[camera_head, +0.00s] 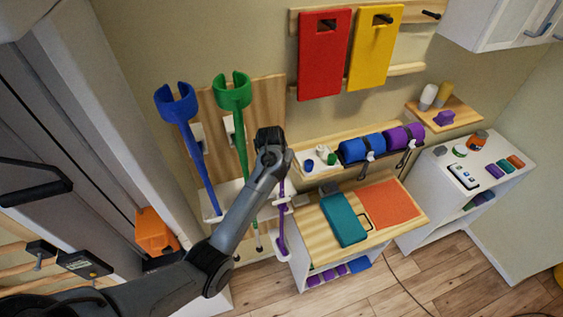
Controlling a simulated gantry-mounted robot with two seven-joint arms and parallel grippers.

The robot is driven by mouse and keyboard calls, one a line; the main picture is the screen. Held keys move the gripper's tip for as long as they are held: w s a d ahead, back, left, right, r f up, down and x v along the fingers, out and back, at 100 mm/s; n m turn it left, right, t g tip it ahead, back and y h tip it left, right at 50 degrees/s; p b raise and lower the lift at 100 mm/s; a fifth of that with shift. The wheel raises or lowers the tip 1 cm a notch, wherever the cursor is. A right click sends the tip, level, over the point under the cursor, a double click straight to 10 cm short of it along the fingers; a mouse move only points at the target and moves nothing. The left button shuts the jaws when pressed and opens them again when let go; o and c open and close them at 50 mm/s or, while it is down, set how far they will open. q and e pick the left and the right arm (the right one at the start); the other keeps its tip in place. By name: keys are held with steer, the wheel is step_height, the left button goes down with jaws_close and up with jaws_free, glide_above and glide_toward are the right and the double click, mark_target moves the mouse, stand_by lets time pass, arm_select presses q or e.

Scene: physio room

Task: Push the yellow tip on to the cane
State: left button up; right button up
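A purple cane (282,232) stands upright at the left end of the low cabinet. Its upper part is hidden behind my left arm and gripper. My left gripper (269,136) is in front of the wall, above the visible part of the cane. Whether its fingers are open, shut or holding the cane's top cannot be told. I cannot make out a yellow tip. Small blue (309,165) and green (332,158) pieces sit on the wall shelf just right of the gripper. My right gripper is not in view.
A blue crutch (196,157) and a green crutch (239,140) stand left of my gripper. Blue and purple rolls (362,149) hang at the shelf. A teal case (343,219) and orange mat (392,203) lie on the wooden cabinet top (312,232).

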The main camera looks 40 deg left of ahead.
arm_select(q)
steer(key=shift+f, duration=0.25)
steer(key=o, duration=1.7)
steer(key=shift+r, duration=0.25)
steer(key=shift+r+p, duration=0.8)
steer(key=shift+r, duration=3.05)
